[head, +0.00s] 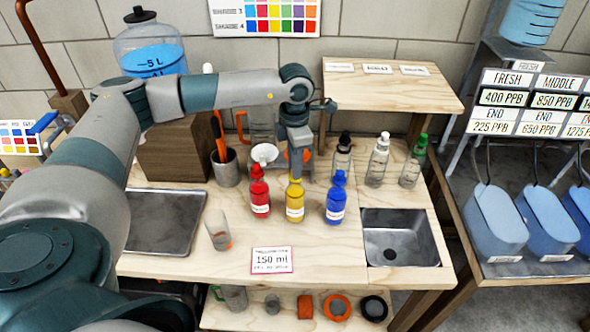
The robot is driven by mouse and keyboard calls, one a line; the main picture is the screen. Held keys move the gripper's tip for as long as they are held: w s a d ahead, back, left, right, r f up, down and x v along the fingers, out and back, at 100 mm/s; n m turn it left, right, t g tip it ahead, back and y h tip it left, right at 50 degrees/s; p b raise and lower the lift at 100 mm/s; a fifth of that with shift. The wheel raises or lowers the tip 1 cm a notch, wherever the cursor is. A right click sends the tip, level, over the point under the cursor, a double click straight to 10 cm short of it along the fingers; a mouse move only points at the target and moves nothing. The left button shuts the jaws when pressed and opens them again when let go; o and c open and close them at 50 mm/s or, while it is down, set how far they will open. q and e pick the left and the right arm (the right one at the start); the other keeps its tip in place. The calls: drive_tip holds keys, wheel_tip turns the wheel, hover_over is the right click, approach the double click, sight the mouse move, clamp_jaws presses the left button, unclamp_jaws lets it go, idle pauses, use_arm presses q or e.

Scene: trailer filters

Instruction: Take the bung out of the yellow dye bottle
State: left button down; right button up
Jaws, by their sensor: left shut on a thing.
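The yellow dye bottle (295,205) stands upright on the wooden bench, between the red dye bottle (260,197) and the blue dye bottle (336,204). My left gripper (296,176) points down over the yellow bottle's top and is shut on its yellow bung. The fingers partly hide the bung and the neck, so I cannot tell whether the bung is still seated. The red and blue bottles have bungs in their own colours. My right gripper is not in view.
Bottles with black (343,160), white (378,165) and green (412,168) tops stand behind to the right. A metal sink (400,250) is at the front right. A clear beaker (219,232) and a 150 ml card (272,260) are in front. A raised wooden shelf (390,90) is behind.

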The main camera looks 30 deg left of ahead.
use_arm(q)
drive_tip(key=shift+r, duration=0.1)
drive_tip(key=shift+w+r+b, duration=0.1)
drive_tip(key=shift+r+b, duration=0.45)
drive_tip(key=shift+r, duration=0.05)
wheel_tip(320, 180, up, 2)
drive_tip(key=shift+r+b, duration=0.1)
drive_tip(key=shift+b, duration=0.7)
drive_tip(key=d+r+b, duration=0.4)
drive_tip(key=d+r, duration=0.3)
drive_tip(key=d, duration=0.4)
drive_tip(key=shift+d+r+b, duration=0.25)
drive_tip(key=shift+d+b, duration=0.05)
drive_tip(key=shift+d, duration=0.05)
drive_tip(key=shift+d+f, duration=0.1)
